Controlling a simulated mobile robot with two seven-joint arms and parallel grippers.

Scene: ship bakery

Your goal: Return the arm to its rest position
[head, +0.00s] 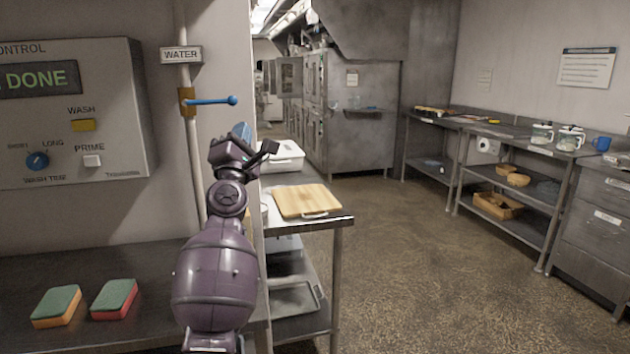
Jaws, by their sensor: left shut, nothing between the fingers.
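My left arm comes up from the bottom, left of centre, in the head view, raised in front of the wall edge and the counter. My left gripper (262,152) is at the top of it, pointing away and to the right. Its fingers are shut with nothing between them. It is in the air near the white bin, apart from the wooden board as far as I can see. My right gripper is not in view.
A control panel (65,115) reading DONE and a blue-handled water valve (212,101) are on the left wall. Two sponges (57,306) (115,299) lie on the dark counter (140,264). A wooden board (307,201) and white bin (284,156) sit beyond my arm. Floor at right is clear.

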